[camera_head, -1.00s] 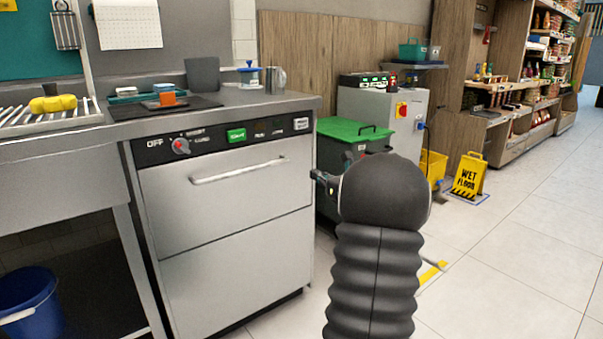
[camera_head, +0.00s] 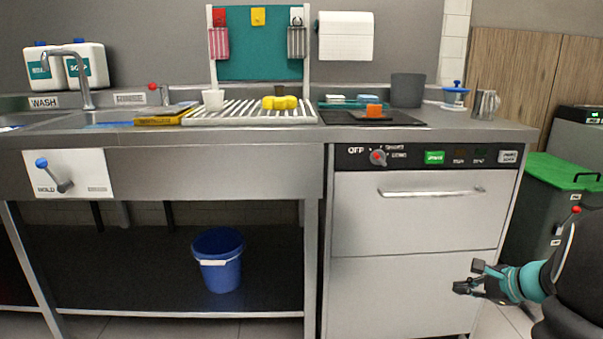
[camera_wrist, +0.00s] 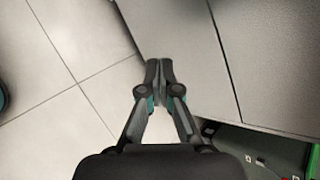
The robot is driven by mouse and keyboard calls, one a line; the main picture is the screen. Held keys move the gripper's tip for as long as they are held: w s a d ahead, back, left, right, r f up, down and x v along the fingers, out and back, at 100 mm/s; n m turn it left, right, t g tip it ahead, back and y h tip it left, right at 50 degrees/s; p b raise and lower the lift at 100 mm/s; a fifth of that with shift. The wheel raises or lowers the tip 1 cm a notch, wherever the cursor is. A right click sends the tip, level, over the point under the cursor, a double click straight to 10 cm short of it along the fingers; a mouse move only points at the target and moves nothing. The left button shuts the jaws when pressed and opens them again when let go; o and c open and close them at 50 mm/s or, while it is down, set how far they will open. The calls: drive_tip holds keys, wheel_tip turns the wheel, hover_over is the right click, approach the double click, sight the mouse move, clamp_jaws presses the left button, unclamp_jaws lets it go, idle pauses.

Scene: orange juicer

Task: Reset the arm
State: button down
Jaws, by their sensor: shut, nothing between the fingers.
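My gripper (camera_head: 468,278) shows at the lower right of the head view, in front of the lower panel of the steel dishwasher (camera_head: 400,275). It is low, well below the counter. In the wrist view my gripper (camera_wrist: 159,66) points ahead with both fingertips together and nothing between them. The pale floor tiles (camera_wrist: 50,90) lie to the left there, and a grey panel (camera_wrist: 180,40) lies close beyond the fingertips. I cannot tell whether the fingertips touch that panel. Part of my dark arm covers the lower right corner of the head view.
A steel counter (camera_head: 150,155) with a sink and drying rack runs left of the dishwasher. A blue bucket (camera_head: 219,275) stands on the shelf below. A green-lidded bin (camera_head: 560,172) stands right of the dishwasher. Floor is visible at the left in the wrist view.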

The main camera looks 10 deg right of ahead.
drive_tip(key=s+a+r+n+g+h+p, duration=0.1)
drive_tip(key=s+a+r+n, duration=0.2)
drive_tip(key=s+a+n, duration=0.4)
drive_tip(key=s+a+r+n+g+h+p, duration=0.1)
drive_tip(key=s+a+r+n, duration=0.2)
drive_tip(key=s+a+n, duration=0.4)
drive_tip(key=s+a+r+n+g+h+p, duration=0.1)
drive_tip(key=s+a+n, duration=0.6)
drive_tip(key=a, duration=0.7)
drive_tip(key=shift+a+r+n+g+h, duration=0.3)
drive_tip(key=shift+r+n+g+h, duration=0.15)
drive_tip(key=shift+r, duration=0.95)
